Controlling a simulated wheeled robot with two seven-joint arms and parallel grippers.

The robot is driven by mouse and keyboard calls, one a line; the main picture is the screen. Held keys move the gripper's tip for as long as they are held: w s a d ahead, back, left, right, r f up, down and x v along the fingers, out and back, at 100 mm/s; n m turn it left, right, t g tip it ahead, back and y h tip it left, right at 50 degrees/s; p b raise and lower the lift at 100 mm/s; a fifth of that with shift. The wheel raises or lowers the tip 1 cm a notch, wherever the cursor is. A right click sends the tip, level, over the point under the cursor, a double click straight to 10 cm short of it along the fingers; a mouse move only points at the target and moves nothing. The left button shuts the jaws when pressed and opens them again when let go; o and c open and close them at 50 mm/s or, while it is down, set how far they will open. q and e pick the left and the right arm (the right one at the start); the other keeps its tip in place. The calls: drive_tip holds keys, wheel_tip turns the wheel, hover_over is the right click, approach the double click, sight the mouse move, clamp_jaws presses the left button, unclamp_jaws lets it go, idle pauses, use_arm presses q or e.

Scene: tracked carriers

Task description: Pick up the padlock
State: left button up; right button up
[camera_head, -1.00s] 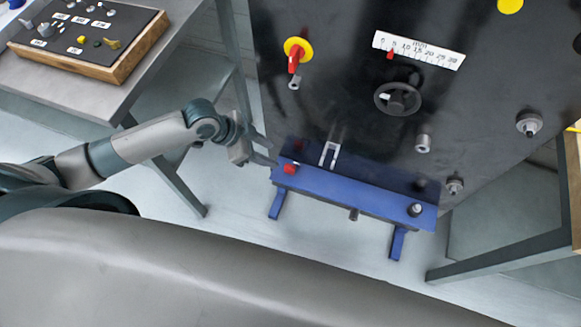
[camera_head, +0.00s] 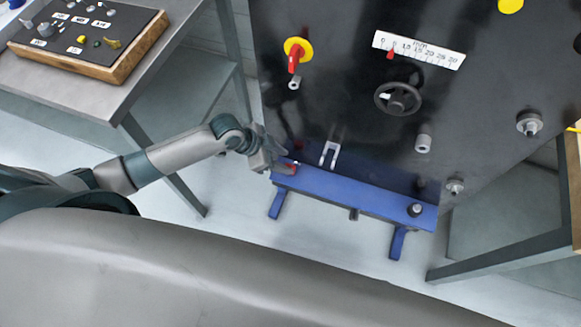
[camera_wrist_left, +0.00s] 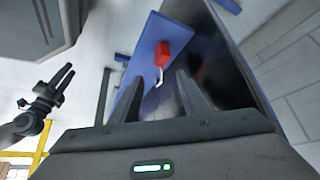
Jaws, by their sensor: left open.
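The red padlock (camera_head: 287,168) lies at the left end of the blue shelf (camera_head: 350,193), below the black panel. The left wrist view shows its red body (camera_wrist_left: 163,52) with the pale shackle pointing towards my gripper. My left gripper (camera_head: 277,166) is at the shelf's left end, close to the padlock, and partly covers it in the head view. In the left wrist view, its two fingers (camera_wrist_left: 158,82) are apart with nothing between them, and the padlock is beyond their tips. What seems to be my right gripper (camera_wrist_left: 62,83) shows small at the left there; its jaw opening is unclear.
The black panel (camera_head: 345,95) rises behind the shelf, with a handwheel (camera_head: 398,99), a red-handled yellow knob (camera_head: 296,52) and a U-shaped bracket (camera_head: 329,153). A table with a wooden-edged board (camera_head: 130,62) stands left.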

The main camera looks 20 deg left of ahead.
sight(292, 165)
use_arm(q)
drive_tip(key=shift+a+x, duration=0.15)
drive_tip(key=shift+x, duration=1.05)
drive_tip(key=shift+a+x, duration=0.15)
drive_tip(key=shift+x, duration=1.1)
drive_tip(key=shift+f, duration=0.15)
clamp_jaws()
